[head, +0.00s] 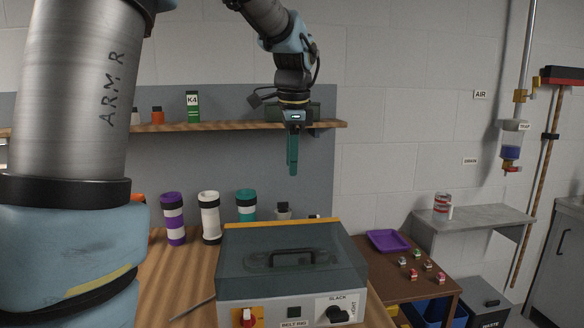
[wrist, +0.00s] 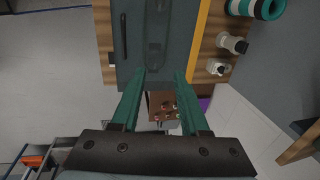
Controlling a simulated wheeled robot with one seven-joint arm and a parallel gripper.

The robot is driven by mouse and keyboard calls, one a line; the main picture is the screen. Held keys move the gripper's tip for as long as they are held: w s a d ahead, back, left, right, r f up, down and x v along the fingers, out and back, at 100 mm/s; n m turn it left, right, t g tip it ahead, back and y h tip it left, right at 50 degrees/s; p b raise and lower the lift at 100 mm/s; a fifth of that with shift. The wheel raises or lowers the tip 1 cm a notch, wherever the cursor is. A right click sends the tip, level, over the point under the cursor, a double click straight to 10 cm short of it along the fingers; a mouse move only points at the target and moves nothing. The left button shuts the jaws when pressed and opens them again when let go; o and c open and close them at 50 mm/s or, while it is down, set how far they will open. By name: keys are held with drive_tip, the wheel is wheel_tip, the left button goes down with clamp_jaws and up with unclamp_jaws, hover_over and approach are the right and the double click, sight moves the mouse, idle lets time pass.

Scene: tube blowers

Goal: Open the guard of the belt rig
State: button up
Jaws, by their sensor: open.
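The belt rig (head: 272,312) is a pale box on the wooden bench in the head view, with a red knob on yellow, a black dial and labels on its front. Its guard (head: 235,262) is a smoky see-through cover lying closed over the top. A black bar handle (head: 292,255) sits on it, and a yellow strip runs along its back edge. My gripper (head: 292,172) hangs above and behind the guard, pointing down, clear of it. In the wrist view its green fingers (wrist: 160,76) are apart and empty, with the guard (wrist: 150,20) and handle (wrist: 124,36) beyond them.
A purple-banded tube (head: 173,218), a white tube (head: 210,217) and a teal one (head: 246,205) stand behind the rig. A shelf (head: 225,126) crosses the wall behind my gripper. A low brown table (head: 385,288) with a purple tray (head: 388,240) stands at right.

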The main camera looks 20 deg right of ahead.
drive_tip(key=shift+w+r, duration=0.15)
drive_tip(key=shift+r, duration=0.8)
